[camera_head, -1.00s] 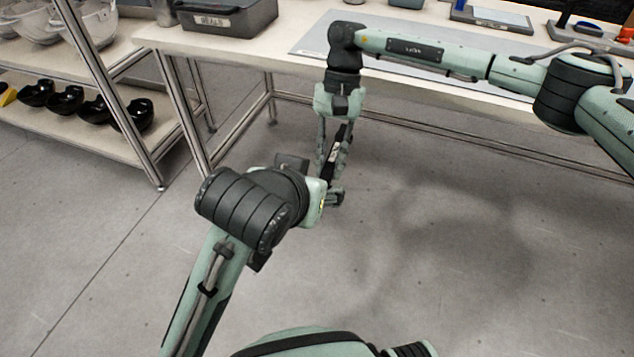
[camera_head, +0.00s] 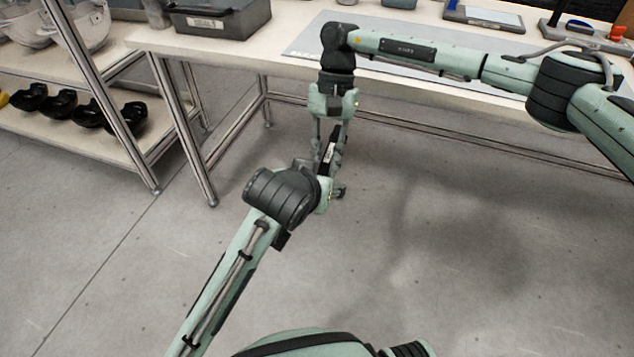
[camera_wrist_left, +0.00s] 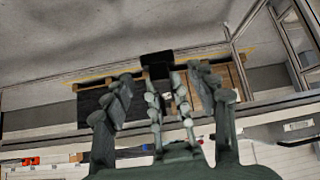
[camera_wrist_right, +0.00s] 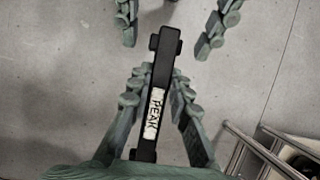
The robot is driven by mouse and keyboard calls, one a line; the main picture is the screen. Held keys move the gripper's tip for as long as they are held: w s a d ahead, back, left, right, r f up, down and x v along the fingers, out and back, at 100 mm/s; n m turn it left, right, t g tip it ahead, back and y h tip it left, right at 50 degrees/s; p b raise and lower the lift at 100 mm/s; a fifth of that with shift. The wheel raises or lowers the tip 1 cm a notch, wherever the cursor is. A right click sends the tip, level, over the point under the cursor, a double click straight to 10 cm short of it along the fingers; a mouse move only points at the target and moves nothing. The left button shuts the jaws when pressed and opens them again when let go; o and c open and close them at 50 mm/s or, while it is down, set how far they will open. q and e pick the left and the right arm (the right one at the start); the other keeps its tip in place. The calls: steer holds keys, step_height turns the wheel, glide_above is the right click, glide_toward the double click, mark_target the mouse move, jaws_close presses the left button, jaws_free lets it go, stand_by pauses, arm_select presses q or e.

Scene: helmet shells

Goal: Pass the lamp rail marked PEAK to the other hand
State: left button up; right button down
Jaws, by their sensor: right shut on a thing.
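The lamp rail (camera_wrist_right: 168,75) is a slim black bar with dark blocks at its ends and a white label reading PEAK. My right gripper (camera_wrist_right: 160,88) is shut on it, with the label between the fingers; in the head view this gripper (camera_head: 329,140) points down. My left gripper (camera_wrist_right: 172,22) is open, its fingers apart on either side near the rail's far end, not visibly touching it. In the left wrist view, the rail's end block (camera_wrist_left: 157,65) shows between the spread left fingers (camera_wrist_left: 162,82). In the head view the left fingers are mostly hidden.
A workbench (camera_head: 290,60) with a grey mat stands behind the grippers and carries a dark grey bin (camera_head: 222,18). A shelf rack (camera_head: 70,128) at left holds black and pale helmet shells. The grippers meet over open floor.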

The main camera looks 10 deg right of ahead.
arm_select(q)
steer(key=c, duration=1.2)
arm_select(e)
steer(key=c, duration=1.3)
jaws_free()
steer(key=shift+c, duration=0.2)
steer(key=shift+r, duration=0.1)
